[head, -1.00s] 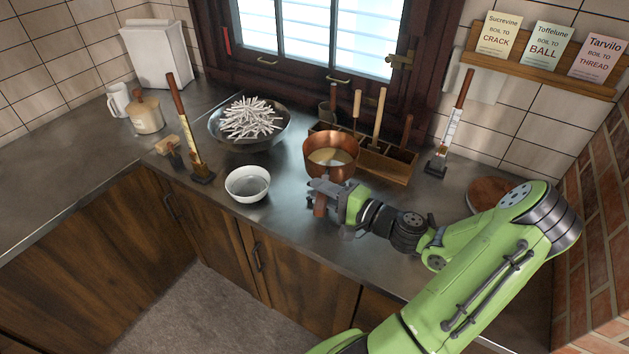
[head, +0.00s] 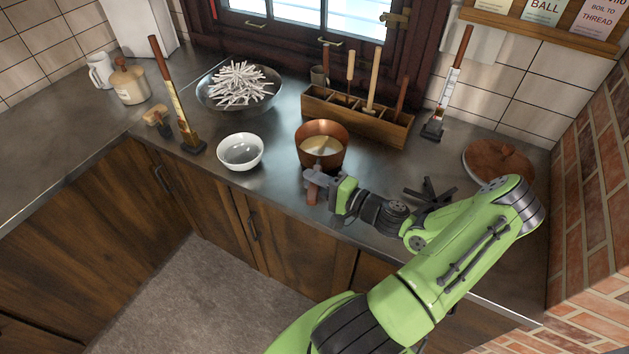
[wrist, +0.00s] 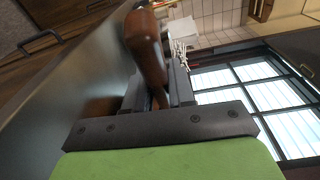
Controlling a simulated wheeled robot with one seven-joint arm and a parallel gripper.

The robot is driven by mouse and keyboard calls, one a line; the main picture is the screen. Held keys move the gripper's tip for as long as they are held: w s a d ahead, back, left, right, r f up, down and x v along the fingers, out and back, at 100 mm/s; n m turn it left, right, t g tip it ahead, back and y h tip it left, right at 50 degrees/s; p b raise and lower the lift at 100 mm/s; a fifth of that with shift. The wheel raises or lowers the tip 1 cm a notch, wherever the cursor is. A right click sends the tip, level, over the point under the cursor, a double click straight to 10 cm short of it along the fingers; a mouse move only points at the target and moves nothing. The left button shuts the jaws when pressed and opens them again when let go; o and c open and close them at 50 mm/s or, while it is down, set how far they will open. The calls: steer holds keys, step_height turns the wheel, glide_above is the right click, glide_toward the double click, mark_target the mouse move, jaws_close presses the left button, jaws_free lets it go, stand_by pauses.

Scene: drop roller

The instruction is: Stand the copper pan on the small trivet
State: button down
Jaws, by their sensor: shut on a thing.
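The copper pan (head: 308,152), with pale liquid inside, is upright at the middle of the counter. My gripper (head: 316,180) is shut on its brown handle, on the pan's front side. The handle (wrist: 146,45) also shows between my jaws (wrist: 155,92) in the wrist view. I cannot tell whether the pan touches the counter or hangs just above it. A dark, star-shaped piece that looks like the small trivet (head: 430,190) lies to the right of the pan, behind my arm. My arm hides part of it.
A wooden caddy (head: 385,131) with upright tools stands behind the pan. A white bowl (head: 240,152) is to the left, with a bowl of white sticks (head: 238,88) farther back. A thermometer (head: 440,110) stands near the wall. A brown disc (head: 498,158) lies at the right.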

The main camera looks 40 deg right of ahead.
steer(key=c, duration=1.4)
jaws_free()
steer(key=shift+f, duration=0.1)
steer(key=o, duration=0.4)
steer(key=shift+o, duration=0.2)
steer(key=shift+s+d, duration=0.1)
steer(key=shift+s, duration=0.2)
steer(key=v, duration=1.1)
steer(key=shift+s, duration=0.25)
